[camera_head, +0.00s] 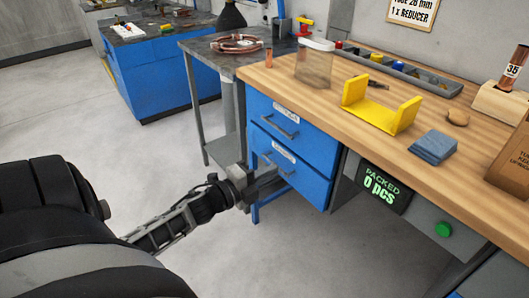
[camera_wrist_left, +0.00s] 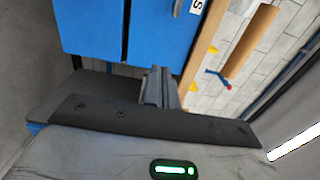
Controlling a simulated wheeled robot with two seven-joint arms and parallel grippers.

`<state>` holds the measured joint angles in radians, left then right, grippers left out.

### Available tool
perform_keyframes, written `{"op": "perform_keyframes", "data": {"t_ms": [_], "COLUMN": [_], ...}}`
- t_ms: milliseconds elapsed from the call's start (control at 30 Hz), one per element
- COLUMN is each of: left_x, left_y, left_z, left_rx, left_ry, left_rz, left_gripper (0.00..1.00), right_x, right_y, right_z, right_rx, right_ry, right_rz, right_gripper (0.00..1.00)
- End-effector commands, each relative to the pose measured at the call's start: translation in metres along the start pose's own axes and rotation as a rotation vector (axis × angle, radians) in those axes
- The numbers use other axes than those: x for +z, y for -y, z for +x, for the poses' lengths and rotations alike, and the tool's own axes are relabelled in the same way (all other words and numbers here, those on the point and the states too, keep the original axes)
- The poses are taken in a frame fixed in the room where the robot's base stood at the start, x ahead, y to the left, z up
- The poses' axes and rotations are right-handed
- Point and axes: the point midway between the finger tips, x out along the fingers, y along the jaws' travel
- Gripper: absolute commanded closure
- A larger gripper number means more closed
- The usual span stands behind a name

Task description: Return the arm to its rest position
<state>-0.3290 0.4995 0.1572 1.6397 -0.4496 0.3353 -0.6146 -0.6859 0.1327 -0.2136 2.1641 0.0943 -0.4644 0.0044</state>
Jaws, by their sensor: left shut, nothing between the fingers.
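My left arm comes in from the left in the head view. Its gripper (camera_head: 268,184) is shut and empty, in the air in front of the blue drawer unit (camera_head: 307,150) and below the worktop. In the left wrist view the closed fingers (camera_wrist_left: 158,86) point toward the blue drawers (camera_wrist_left: 160,35). I cannot tell from these views whether the fingers touch the drawer front. My right gripper shows in neither view.
The wooden workbench (camera_head: 290,83) holds a yellow bracket (camera_head: 378,118), a folded blue cloth (camera_head: 433,147) and a grey parts rail (camera_head: 400,70). A counter sign (camera_head: 382,190) reads "PACKED 0 pcs". Open floor (camera_head: 90,120) lies to the left.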

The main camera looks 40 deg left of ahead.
Motion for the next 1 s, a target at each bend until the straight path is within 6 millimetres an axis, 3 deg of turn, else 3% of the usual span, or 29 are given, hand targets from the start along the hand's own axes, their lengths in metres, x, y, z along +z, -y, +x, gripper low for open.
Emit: {"op": "perform_keyframes", "data": {"t_ms": [333, 433, 567, 700, 800, 900, 1000], "left_x": [0.0, -0.013, -0.066, -0.146, -0.197, -0.234, -0.254], "left_y": [0.0, -0.007, -0.032, -0.057, -0.063, -0.063, -0.062], "left_z": [-0.008, -0.011, -0.027, -0.057, -0.077, -0.092, -0.101], "left_rx": [0.0, 0.02, 0.113, 0.277, 0.391, 0.48, 0.532], "left_ry": [0.001, 0.016, 0.091, 0.213, 0.291, 0.347, 0.38], "left_rz": [-0.002, -0.088, -0.455, -0.974, -1.269, -1.471, -1.575], "left_gripper": [1.0, 1.0, 1.0, 1.0, 1.0, 1.0, 1.0], "right_x": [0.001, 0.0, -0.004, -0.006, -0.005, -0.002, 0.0], "right_y": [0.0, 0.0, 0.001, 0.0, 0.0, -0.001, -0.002], "right_z": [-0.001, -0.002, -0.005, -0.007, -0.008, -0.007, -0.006], "right_rx": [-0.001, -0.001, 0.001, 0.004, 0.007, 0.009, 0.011], "right_ry": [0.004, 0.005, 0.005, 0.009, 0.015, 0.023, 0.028], "right_rz": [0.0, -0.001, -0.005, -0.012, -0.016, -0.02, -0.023], "right_gripper": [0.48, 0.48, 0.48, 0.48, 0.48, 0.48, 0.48]}}
